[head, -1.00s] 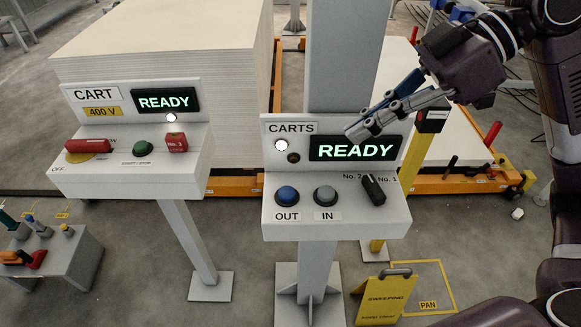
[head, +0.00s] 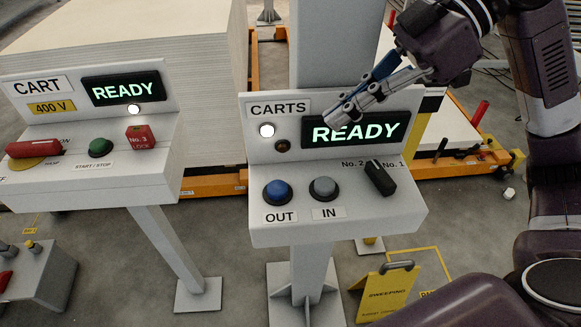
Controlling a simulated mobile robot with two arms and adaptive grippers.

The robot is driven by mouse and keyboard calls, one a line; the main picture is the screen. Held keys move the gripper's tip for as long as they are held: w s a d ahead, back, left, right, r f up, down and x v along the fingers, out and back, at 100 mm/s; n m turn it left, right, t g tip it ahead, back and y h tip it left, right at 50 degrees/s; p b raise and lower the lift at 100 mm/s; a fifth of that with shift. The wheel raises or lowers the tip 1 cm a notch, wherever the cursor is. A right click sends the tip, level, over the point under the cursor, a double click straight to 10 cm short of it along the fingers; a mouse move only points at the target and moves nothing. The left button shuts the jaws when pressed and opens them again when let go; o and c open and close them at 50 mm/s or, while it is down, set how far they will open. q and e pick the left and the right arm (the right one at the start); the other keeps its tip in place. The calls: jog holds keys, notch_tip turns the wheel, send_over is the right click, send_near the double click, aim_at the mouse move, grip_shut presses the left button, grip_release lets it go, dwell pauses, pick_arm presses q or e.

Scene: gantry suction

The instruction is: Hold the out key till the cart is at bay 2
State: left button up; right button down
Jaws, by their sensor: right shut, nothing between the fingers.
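The CARTS panel (head: 338,226) stands in front of me on a grey post. Its blue OUT key (head: 278,192) is at the left, with the grey IN key (head: 323,189) beside it. A black selector knob (head: 380,179) sits by the No. 2 and No. 1 labels, its upper end leaning left. The display (head: 375,131) reads READY. A white lamp (head: 267,130) is lit; a dark lamp (head: 282,146) is below it. My right gripper (head: 339,116) is shut and empty, in front of the display's upper left, above and apart from the keys. My left gripper is out of view.
A second panel marked CART (head: 90,182), with a red handle, green button and red No. 3 lock, stands at the left. A tall pale stack (head: 185,50) stands behind. A yellow sweeping sign (head: 391,290) stands on the floor at lower right.

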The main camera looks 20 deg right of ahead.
send_over(271, 186)
jog(key=d, duration=0.4)
jog(key=f, duration=0.6)
jog(key=shift+s+a+f, duration=0.25)
jog(key=shift+s, duration=0.05)
jog(key=shift+a+f, duration=0.25)
jog(key=shift+f, duration=1.85)
jog(key=shift+f, duration=0.15)
